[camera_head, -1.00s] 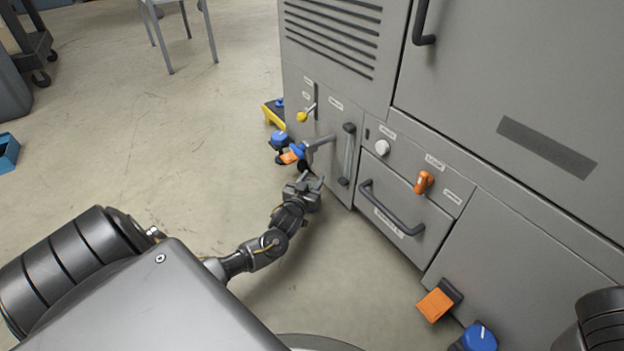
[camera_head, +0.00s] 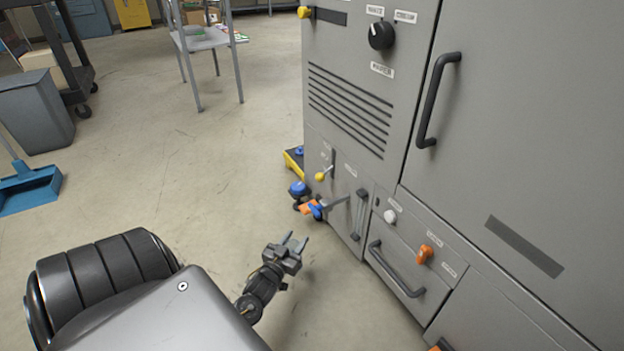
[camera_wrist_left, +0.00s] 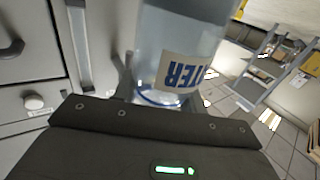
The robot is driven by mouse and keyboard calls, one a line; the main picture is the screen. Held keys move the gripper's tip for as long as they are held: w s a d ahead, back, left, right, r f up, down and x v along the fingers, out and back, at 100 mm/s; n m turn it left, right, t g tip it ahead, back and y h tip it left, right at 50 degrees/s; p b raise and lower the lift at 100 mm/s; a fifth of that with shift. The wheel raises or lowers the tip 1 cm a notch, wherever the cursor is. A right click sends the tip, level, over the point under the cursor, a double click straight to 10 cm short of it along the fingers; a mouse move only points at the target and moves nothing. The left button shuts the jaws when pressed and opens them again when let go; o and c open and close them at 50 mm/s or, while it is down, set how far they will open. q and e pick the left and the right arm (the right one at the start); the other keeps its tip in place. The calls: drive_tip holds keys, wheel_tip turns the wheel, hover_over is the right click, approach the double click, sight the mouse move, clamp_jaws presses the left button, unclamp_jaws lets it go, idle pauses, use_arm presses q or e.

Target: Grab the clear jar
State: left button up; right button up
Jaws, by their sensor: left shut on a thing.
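A clear jar (camera_wrist_left: 178,35) stands out large in the left wrist view, with a white label that carries blue letters ending in "TER". It sits between the fingers of my left gripper (camera_wrist_left: 165,95), which is shut on it. In the head view my left gripper (camera_head: 294,242) is in front of the grey machine, above the floor. The jar is hard to make out there, small and see-through between the fingertips. My right gripper is not in view.
The grey machine (camera_head: 345,105) fills the right side, with a drawer handle (camera_head: 395,272), an orange knob (camera_head: 424,253) and a yellow-tipped lever (camera_head: 321,176) facing my left gripper. Blue and orange parts (camera_head: 308,206) stick out low. Open floor (camera_head: 180,160) lies to the left.

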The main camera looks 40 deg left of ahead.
use_arm(q)
drive_tip(key=s+p, duration=0.1)
drive_tip(key=s, duration=0.5)
drive_tip(key=shift+a+p, duration=0.3)
drive_tip(key=shift+p, duration=0.1)
